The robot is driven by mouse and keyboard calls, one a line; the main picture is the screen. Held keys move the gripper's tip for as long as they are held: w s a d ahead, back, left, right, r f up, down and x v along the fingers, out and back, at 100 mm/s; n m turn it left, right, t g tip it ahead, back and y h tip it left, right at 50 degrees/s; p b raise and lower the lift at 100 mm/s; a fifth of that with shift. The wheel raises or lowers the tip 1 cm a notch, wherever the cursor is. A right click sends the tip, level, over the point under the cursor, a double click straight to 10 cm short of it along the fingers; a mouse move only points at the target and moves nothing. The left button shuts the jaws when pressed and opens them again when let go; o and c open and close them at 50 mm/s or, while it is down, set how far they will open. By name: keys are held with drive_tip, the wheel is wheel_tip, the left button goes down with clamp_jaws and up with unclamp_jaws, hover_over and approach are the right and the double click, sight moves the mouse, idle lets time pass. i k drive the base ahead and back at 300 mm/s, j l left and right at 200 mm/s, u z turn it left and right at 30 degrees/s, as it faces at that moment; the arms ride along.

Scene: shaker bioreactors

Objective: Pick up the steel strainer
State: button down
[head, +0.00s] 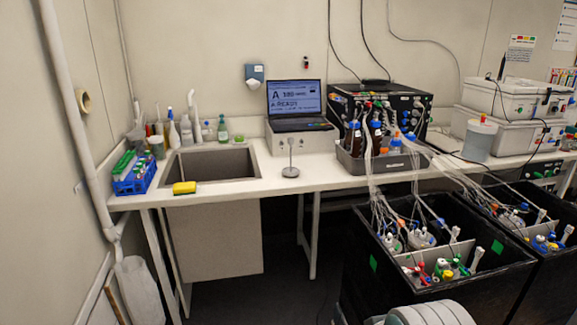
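A small grey metallic object (290,172) stands on the white bench, right of the sink and in front of the laptop. It has a flat round base, a thin upright stem and a small top; it may be the steel strainer, but it is too small for me to see any mesh. No other strainer shows clearly. My gripper is not in view. A pale rounded part at the bottom edge looks like part of my arm.
The white bench (239,192) holds a sink (212,164), yellow sponge (184,187), blue rack (135,178), laptop (296,103) and grey bottle tray (362,165). Black bins (430,296) with tubing stand in front at right. Bench around the metallic object is clear.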

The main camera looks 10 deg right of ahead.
sight(290, 171)
drive_tip(key=i+j, duration=0.2)
drive_tip(key=i, duration=0.4)
drive_tip(key=i+j, duration=0.15)
drive_tip(key=i, duration=0.45)
drive_tip(key=i+j, duration=0.2)
drive_tip(key=i, duration=0.4)
drive_tip(key=i+j, duration=0.2)
drive_tip(key=i, duration=0.4)
drive_tip(key=i+j, duration=0.2)
drive_tip(key=i, duration=0.4)
